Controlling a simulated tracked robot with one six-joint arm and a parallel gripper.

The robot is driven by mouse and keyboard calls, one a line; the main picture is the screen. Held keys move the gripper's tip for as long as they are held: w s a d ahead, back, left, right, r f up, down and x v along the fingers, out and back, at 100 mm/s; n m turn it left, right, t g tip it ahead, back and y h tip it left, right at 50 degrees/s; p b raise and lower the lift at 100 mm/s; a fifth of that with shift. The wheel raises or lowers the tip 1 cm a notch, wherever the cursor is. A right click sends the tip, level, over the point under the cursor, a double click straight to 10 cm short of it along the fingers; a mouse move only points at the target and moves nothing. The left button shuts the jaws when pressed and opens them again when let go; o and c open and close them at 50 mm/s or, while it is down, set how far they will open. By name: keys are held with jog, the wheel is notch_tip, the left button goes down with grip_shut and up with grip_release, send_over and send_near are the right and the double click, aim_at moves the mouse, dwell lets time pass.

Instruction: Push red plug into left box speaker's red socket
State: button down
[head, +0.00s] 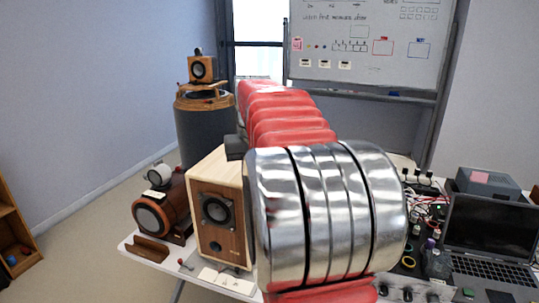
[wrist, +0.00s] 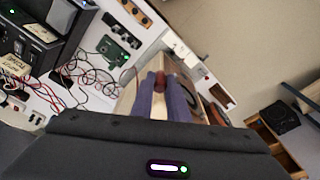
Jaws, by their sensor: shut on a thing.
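The wooden box speaker (head: 208,247) stands at the left of the white table, its dark round driver facing me in the head view. Its back and the red socket cannot be made out. In the wrist view my gripper (wrist: 162,84) has its two blue-purple fingers closed on a small reddish piece, which looks like the red plug (wrist: 160,80). The pale speaker body (wrist: 127,98) shows behind and beside the fingers. Whether the plug touches the speaker cannot be told. In the head view my own arm hides the gripper and the plug.
A brown cylindrical speaker (head: 165,217) stands left of the box speaker. An open laptop (head: 487,232) and a grey box (head: 487,183) are at the right. Red and black cables (wrist: 85,85) and a green circuit board (wrist: 112,50) lie on the table. A whiteboard (head: 370,60) stands behind.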

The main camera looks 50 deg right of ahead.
jog(key=w+a+f+n, duration=0.3)
jog(key=w+a+f, duration=0.7)
jog(key=a+f, duration=0.35)
jog(key=w+a+f+n, duration=0.1)
jog(key=a+f, duration=0.4)
jog(key=a, duration=0.3)
jog(key=w+a+f+n, duration=0.1)
jog(key=a+f+n, duration=0.1)
jog(key=a+f, duration=0.4)
jog(key=a, duration=0.3)
jog(key=shift+w+a+f+y, duration=0.15)
jog(key=shift+w+a+y, duration=0.15)
jog(key=shift+w+y, duration=0.1)
jog(key=shift+s, duration=0.1)
